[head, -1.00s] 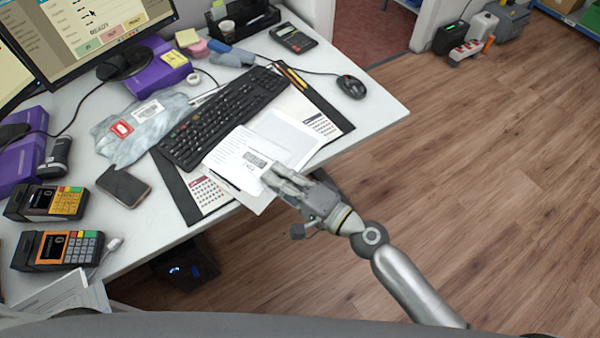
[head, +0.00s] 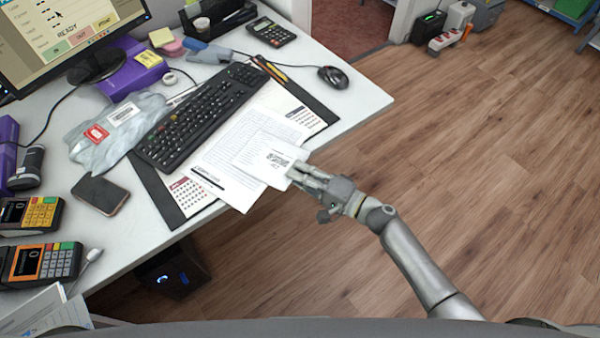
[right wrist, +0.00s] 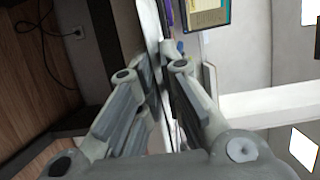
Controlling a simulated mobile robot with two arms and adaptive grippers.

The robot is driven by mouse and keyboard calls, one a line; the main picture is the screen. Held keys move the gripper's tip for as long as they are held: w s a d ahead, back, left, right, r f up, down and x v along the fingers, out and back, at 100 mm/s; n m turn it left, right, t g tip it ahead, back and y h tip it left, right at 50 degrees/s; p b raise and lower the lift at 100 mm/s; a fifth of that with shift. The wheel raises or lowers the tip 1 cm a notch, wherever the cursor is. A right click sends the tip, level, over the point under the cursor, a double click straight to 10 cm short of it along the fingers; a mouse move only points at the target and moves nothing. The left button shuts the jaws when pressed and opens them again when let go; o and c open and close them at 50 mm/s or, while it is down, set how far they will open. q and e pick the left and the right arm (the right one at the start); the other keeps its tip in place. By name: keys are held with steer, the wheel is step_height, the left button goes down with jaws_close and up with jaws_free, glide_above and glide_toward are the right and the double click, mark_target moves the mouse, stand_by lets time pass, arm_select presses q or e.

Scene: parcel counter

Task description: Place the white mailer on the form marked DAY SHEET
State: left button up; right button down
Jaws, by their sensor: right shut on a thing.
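The white mailer (head: 262,152) is a flat white packet with a dark printed label. My right gripper (head: 297,172) is shut on its right edge, at the counter's front edge. The mailer overlaps the right part of a white printed form (head: 223,178) on the desk pad; I cannot tell whether it touches it or hangs just above. The form's heading is too small to read, and part of the sheet is hidden under the mailer. In the right wrist view the fingers (right wrist: 163,62) are close together, with thin pale edges between them. My left gripper is not in view.
A dark desk pad (head: 160,192) with calendar sheets lies under the form. A black keyboard (head: 198,115) sits just behind it. A mouse (head: 332,77) is at the right.

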steer(key=c, duration=1.6)
jaws_free()
steer(key=v, duration=0.7)
steer(key=shift+d+b, duration=0.25)
steer(key=shift+b, duration=0.2)
steer(key=shift+s, duration=0.15)
